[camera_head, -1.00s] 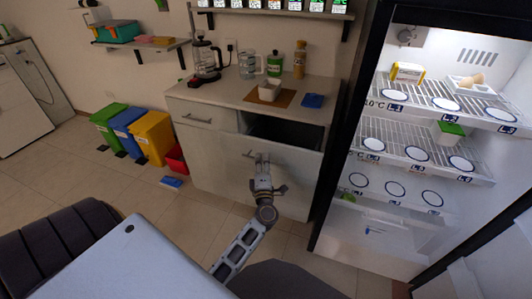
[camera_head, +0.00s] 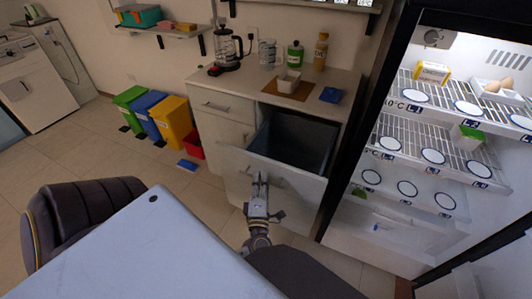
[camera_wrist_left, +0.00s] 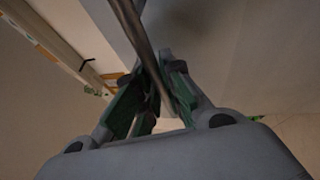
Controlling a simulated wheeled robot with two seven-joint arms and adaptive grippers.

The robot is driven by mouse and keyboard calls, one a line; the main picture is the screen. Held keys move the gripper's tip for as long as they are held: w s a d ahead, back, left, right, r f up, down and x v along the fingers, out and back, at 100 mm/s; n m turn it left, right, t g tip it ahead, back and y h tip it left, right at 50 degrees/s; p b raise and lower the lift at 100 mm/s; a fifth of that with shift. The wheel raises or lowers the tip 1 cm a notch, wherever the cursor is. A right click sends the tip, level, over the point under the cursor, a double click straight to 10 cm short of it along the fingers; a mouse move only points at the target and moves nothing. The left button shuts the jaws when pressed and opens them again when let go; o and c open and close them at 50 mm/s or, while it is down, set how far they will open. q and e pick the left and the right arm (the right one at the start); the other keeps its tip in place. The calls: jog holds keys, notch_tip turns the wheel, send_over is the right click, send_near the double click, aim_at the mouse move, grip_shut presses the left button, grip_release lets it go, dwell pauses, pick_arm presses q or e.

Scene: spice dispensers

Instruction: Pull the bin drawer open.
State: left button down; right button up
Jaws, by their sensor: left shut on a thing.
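The bin drawer (camera_head: 300,190) is the large white front in the counter cabinet, and it stands pulled out. A dark grey bin (camera_head: 295,140) shows inside it behind the front. My left gripper (camera_head: 259,180) is at the handle on the drawer front and is shut on it. In the left wrist view the handle (camera_wrist_left: 133,22) is a metal bar running between the green-padded fingers of the left gripper (camera_wrist_left: 158,72). The fingers hide part of the bar. My right gripper is not in view.
The counter (camera_head: 225,85) holds a coffee press, bottles and a white bowl. A small closed drawer (camera_head: 222,104) is left of the bin drawer. Colored bins (camera_head: 172,122) stand on the floor at left. The open fridge (camera_head: 430,150) is close on the right. A light table (camera_head: 150,250) is in front.

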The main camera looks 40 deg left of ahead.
pick_arm(q)
jog(key=shift+s+d, duration=0.2)
jog(key=shift+s, duration=0.4)
jog(key=shift+s+d, duration=0.15)
jog(key=shift+s, duration=0.4)
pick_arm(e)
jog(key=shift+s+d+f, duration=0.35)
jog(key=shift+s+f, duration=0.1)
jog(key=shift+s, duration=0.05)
pick_arm(q)
jog(key=c, duration=1.8)
grip_release()
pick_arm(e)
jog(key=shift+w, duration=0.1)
pick_arm(q)
jog(key=shift+r, duration=0.1)
